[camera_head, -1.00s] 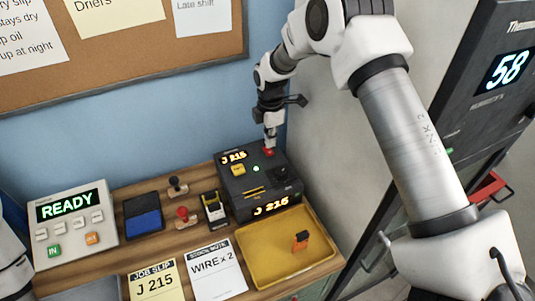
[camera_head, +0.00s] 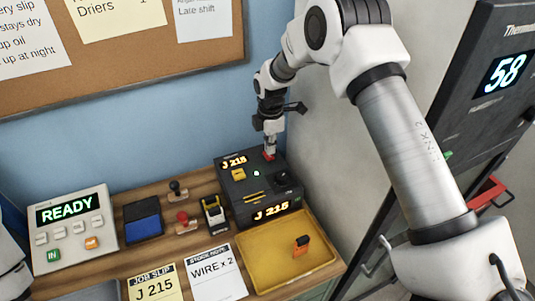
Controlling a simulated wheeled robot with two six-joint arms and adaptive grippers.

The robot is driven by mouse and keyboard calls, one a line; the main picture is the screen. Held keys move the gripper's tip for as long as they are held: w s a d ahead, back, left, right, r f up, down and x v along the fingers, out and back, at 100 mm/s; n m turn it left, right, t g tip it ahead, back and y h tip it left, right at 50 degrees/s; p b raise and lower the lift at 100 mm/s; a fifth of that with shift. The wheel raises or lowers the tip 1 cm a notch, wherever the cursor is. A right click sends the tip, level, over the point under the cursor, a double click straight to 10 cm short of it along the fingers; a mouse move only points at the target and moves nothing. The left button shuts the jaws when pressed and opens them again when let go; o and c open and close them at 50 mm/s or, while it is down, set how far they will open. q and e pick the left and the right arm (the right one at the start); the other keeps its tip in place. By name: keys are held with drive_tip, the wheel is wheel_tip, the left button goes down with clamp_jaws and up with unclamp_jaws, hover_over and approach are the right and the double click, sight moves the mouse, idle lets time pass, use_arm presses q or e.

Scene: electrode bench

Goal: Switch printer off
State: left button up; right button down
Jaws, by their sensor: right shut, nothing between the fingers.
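The printer (camera_head: 239,206) is a dark box at the back right of the bench. Its top display and front display both read J 215. On its top are a yellow button (camera_head: 238,175), a small lit green-white lamp (camera_head: 256,173) and a red button (camera_head: 268,155) near the back edge. My right gripper (camera_head: 269,150) is shut and empty, pointing down with its tips at the red button. I cannot tell whether they press it, as the tips partly cover it. My left gripper is out of view; only part of my left arm shows at the left edge.
A terminal (camera_head: 72,228) reading READY stands at the left. An ink pad (camera_head: 143,219), stamps (camera_head: 186,222) and paper slips (camera_head: 155,284) lie between. A yellow tray (camera_head: 287,267) with an orange-black item (camera_head: 302,245) sits before the printer. A dark cabinet (camera_head: 470,110) showing 58 stands right.

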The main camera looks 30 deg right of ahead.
sight(270, 157)
drive_tip(key=shift+f+b, duration=0.6)
drive_tip(key=shift+f, duration=0.6)
idle(0.8)
wheel_tip(270, 157, up, 7)
drive_tip(key=p, duration=0.5)
idle(0.6)
